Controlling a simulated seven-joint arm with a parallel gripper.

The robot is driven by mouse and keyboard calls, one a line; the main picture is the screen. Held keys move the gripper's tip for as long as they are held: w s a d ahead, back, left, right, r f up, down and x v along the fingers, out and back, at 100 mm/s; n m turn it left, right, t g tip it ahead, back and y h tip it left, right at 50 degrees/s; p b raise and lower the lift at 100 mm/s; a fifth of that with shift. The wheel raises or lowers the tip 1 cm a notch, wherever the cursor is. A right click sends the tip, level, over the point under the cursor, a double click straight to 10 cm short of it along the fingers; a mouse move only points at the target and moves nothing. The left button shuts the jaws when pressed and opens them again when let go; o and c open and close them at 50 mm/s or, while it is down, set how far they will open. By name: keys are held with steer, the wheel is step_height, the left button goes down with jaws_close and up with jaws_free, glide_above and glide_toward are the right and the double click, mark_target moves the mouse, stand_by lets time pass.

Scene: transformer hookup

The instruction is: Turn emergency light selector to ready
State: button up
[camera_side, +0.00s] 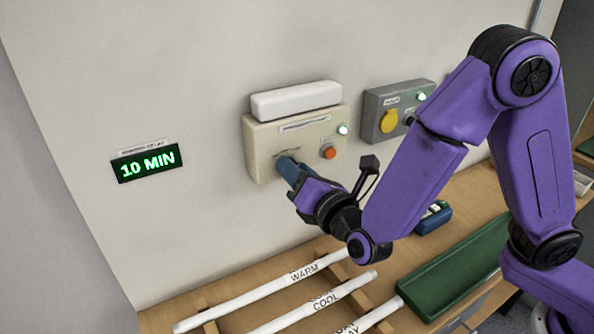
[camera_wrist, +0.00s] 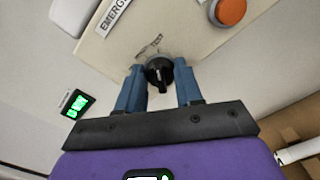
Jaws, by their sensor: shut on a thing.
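The emergency light box (camera_side: 260,140) is a cream unit on the wall with a white lamp bar (camera_side: 296,99) on top. My gripper (camera_side: 287,166) reaches the box's lower left front. Its blue fingers are shut on the knob, one on each side, and they hide it in the side view. A green lamp (camera_side: 343,130) glows on the box, above an orange button (camera_side: 328,152).
A grey box (camera_side: 379,130) with a yellow knob is on the wall to the right. A display (camera_side: 147,163) reading "10 MIN" is at the left. White labelled tubes (camera_side: 270,296) and a green tray (camera_side: 455,268) are on the wooden bench below.

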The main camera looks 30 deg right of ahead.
steer(key=n, duration=0.6)
steer(key=shift+a+n, duration=0.1)
steer(key=shift+n, duration=0.3)
stand_by(0.4)
steer(key=o, duration=1)
steer(key=s, duration=1.7)
steer(key=shift+s, duration=0.25)
